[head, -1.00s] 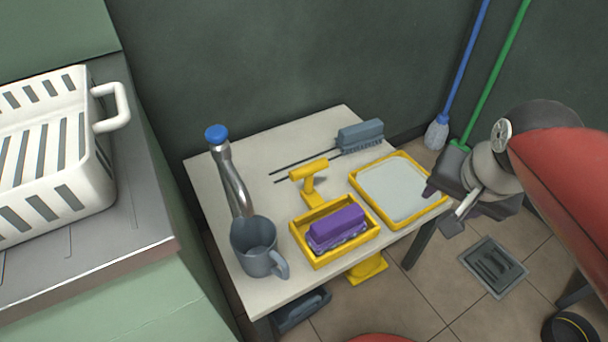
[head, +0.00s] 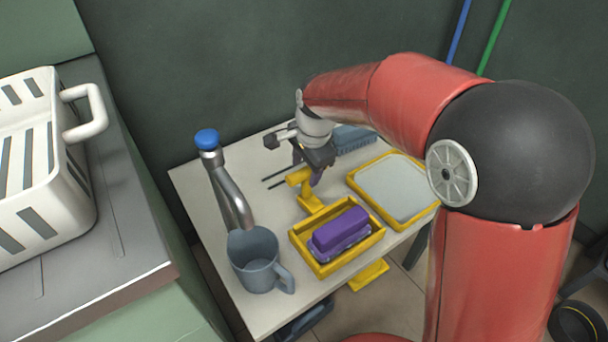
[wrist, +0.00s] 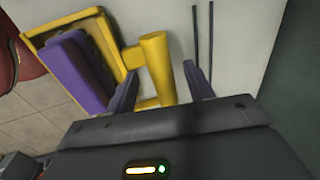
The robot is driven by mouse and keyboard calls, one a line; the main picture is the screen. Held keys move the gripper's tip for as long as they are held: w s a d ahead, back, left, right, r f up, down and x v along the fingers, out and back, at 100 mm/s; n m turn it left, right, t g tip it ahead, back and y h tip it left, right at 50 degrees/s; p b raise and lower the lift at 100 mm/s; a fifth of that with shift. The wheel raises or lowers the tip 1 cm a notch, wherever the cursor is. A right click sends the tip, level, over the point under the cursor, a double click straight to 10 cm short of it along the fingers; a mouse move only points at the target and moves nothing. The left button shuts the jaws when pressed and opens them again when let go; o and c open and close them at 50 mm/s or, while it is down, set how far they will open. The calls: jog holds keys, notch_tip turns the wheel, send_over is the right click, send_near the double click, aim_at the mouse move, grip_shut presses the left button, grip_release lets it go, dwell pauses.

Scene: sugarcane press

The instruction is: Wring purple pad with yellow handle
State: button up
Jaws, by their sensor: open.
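The purple pad (head: 341,228) lies in a yellow tray-like press (head: 348,264) on the table; its purple block also shows in the wrist view (wrist: 72,72). The yellow handle (head: 299,177), a T-shaped bar on a post, stands at the press's back-left end. In the wrist view the handle (wrist: 155,58) lies ahead, in line with the gap between my fingers. My gripper (head: 314,176) is open just above and beside the handle. In the wrist view its two purple fingers (wrist: 163,78) are apart; whether either touches the handle I cannot tell.
A blue-grey mug (head: 256,262) and a blue-capped metal spout (head: 222,178) stand left of the press. A yellow-rimmed tray (head: 394,186) lies to the right. A grey brush (head: 352,138) is behind my gripper. A white basket (head: 30,160) sits on the left counter.

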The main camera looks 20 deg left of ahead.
jog(key=shift+w+a+f, duration=0.1)
jog(key=shift+f, duration=0.7)
jog(key=shift+w+a+f, duration=0.1)
jog(key=shift+f, duration=0.65)
jog(key=shift+c, duration=0.3)
